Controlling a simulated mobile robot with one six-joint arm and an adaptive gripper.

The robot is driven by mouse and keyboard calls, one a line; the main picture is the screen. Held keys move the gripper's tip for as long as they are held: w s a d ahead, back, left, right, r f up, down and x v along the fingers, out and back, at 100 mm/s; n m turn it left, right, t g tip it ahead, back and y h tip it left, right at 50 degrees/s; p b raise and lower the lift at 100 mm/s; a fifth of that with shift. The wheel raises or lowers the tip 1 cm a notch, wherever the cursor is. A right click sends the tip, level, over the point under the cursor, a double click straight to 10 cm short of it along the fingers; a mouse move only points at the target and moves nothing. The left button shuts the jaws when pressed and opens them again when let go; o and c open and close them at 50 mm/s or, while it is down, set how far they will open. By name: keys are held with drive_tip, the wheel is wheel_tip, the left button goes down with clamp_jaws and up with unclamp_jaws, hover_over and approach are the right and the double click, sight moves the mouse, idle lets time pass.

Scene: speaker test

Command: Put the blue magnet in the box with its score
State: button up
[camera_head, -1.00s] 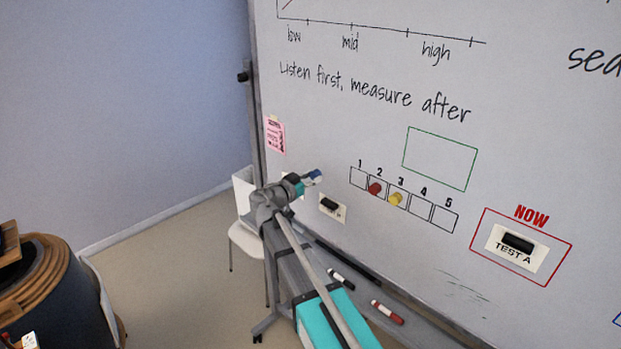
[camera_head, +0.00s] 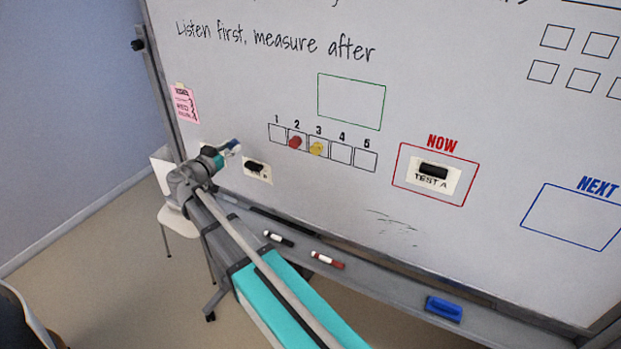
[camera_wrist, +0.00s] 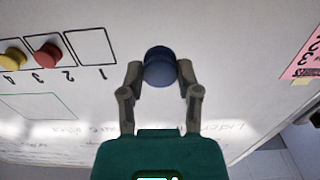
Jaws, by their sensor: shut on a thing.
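My gripper (camera_wrist: 160,80) is shut on the blue magnet (camera_wrist: 160,66), a dark blue knob between the fingertips in the wrist view. In the head view my gripper (camera_head: 228,149) is at the whiteboard, left of the row of numbered boxes. I cannot tell whether the magnet touches the board. Box 1 (camera_head: 278,133) is empty. A red magnet (camera_head: 295,142) is in box 2, and a yellow magnet (camera_head: 317,149) is in box 3. Boxes 4 (camera_head: 340,155) and 5 (camera_head: 365,161) are empty. No score for blue is readable.
A card with a black magnet (camera_head: 256,166) hangs just right of my gripper. The TEST A card (camera_head: 431,182) is in the red NOW frame. A pink note (camera_head: 185,103) is at left. Markers and a blue eraser (camera_head: 443,308) lie on the tray below.

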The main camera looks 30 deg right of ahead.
wheel_tip(320, 180, down, 14)
drive_tip(key=b, duration=1.3)
drive_tip(key=shift+f, duration=0.2)
drive_tip(key=shift+a, duration=0.1)
